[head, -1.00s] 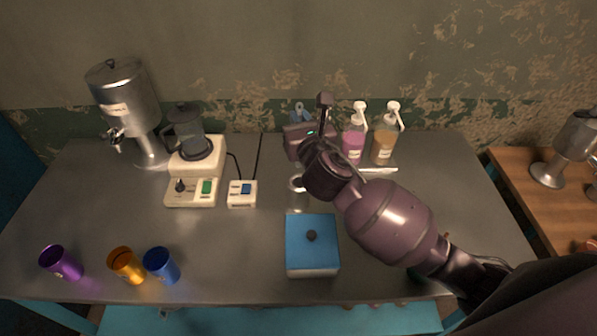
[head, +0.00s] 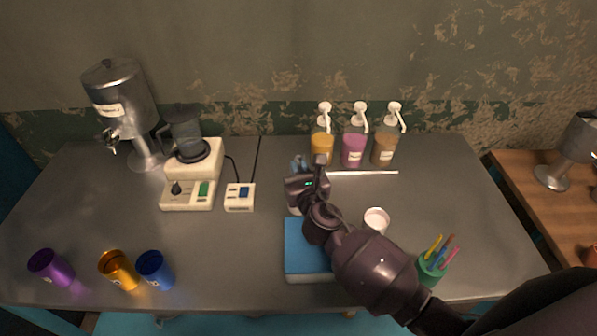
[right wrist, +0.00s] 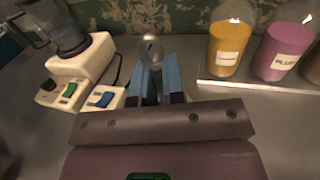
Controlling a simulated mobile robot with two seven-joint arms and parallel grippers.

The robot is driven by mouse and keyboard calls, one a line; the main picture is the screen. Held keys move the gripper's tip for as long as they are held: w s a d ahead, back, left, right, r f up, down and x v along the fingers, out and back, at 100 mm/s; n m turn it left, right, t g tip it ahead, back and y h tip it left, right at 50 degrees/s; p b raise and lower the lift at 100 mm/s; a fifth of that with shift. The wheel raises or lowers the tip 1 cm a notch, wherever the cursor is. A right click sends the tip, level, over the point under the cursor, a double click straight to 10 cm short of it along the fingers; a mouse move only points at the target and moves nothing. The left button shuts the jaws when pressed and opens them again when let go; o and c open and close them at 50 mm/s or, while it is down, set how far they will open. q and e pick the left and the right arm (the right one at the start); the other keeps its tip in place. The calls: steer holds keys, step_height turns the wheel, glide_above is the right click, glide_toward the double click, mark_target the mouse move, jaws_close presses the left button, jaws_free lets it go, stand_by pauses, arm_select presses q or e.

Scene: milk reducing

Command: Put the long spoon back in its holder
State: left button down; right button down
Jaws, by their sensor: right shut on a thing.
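My right gripper (head: 299,164) is over the middle of the table, just behind the blue-lidded box. In the right wrist view its blue fingers (right wrist: 157,72) are shut on a slim silver thing with a rounded end, which looks like the long spoon (right wrist: 151,46). The spoon's rounded end sticks out beyond the fingertips; the rest is hidden. A green holder (head: 430,270) with several coloured sticks stands at the front right, partly behind my arm. An open white cup (head: 376,220) stands right of the gripper. I cannot tell which is the spoon's holder. My left gripper is out of view.
Yellow (head: 321,148), pink (head: 354,150) and brown (head: 384,150) pump bottles stand behind a pale strip (head: 362,173). A blue-lidded box (head: 304,252) is under my arm. A blender (head: 186,150) and steel dispenser (head: 125,105) stand left; purple, orange and blue cups lie front left.

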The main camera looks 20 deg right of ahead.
steer(key=shift+f, duration=0.2)
steer(key=c, duration=1.2)
jaws_free()
steer(key=shift+r, duration=0.1)
steer(key=s, duration=1.2)
steer(key=shift+s, duration=0.1)
